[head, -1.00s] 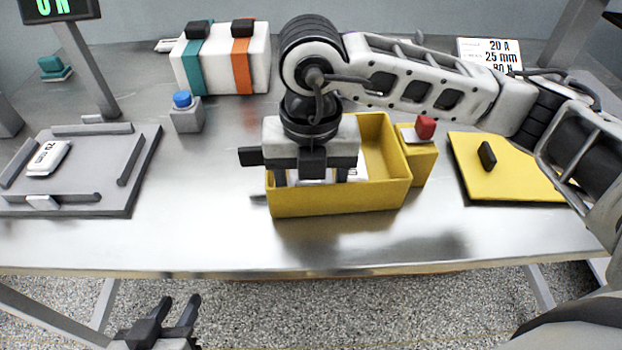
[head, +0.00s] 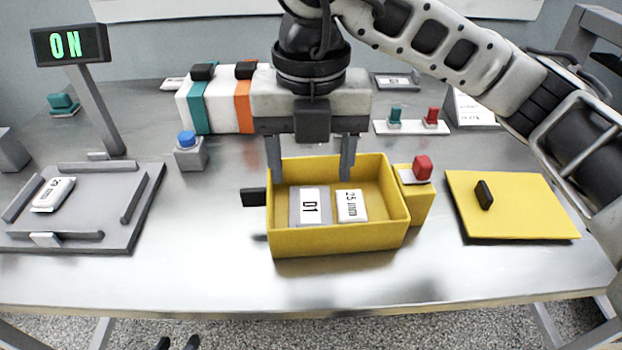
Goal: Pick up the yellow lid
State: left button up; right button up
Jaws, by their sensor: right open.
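The yellow lid (head: 525,207) lies flat on the table at the right. A black handle (head: 484,194) stands up from its left part. My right gripper (head: 311,172) is open and points down over the back of the yellow open box (head: 340,241), well to the left of the lid. Nothing is between its fingers. In the box lie a grey piece marked D1 (head: 310,207) and a white piece marked 25 mm (head: 351,206). Only the dark fingertips of my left gripper (head: 177,343) show at the bottom edge, apart from each other.
A yellow block with a red button (head: 422,167) stands between box and lid. Behind are a small panel with green and red switches (head: 412,127) and a white sign (head: 470,108). At left are a grey fixture plate (head: 120,235), a blue button (head: 187,139) and a lit ON display (head: 70,45).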

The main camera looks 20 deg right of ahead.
aim_at(490, 205)
jog(key=k, duration=1)
